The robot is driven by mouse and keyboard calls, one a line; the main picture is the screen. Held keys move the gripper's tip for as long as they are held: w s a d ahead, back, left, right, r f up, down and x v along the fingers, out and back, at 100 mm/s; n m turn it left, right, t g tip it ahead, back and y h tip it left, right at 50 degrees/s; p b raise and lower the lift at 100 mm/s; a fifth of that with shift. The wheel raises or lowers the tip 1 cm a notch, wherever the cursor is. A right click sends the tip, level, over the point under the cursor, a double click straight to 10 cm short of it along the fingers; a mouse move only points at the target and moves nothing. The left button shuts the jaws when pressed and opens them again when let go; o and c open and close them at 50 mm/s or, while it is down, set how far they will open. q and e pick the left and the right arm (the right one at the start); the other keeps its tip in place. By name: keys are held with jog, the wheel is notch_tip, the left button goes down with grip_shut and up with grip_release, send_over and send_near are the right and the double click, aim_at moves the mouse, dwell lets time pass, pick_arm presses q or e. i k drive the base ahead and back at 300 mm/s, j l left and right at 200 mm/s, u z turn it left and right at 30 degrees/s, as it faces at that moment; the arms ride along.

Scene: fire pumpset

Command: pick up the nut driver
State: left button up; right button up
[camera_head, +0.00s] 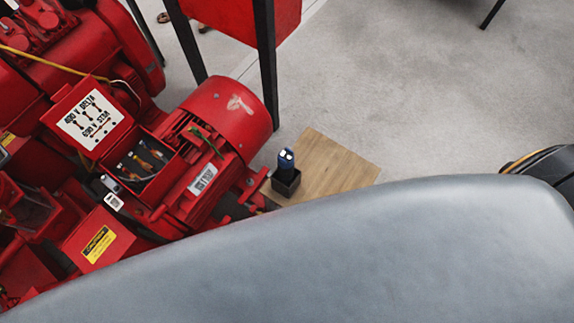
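A dark blue tool handle with pale spots, likely the nut driver (286,158), stands upright in a small black holder (285,184). The holder sits on a wooden board (335,168) beside the red motor. The tool's lower part is hidden inside the holder. Nothing is seen touching the tool.
A red pumpset with a motor (230,115) and an open terminal box (145,165) fills the left. Dark legs (265,65) carry a red box behind the board. A large grey surface, likely mine, blocks the foreground. Concrete floor (420,90) is clear at upper right.

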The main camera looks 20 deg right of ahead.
aim_at(286, 170)
jog(key=j+u, duration=0.5)
jog(key=u, duration=0.25)
jog(key=k+z, duration=0.2)
jog(key=z, duration=1.3)
jog(key=l+u, duration=0.25)
jog(key=l, duration=0.55)
jog(key=l+u, duration=0.2)
jog(key=l, duration=0.6)
jog(key=l+u, duration=0.25)
jog(key=l, duration=0.55)
jog(key=k+l+u, duration=0.1)
jog(key=l+u, duration=0.15)
jog(key=l, duration=0.5)
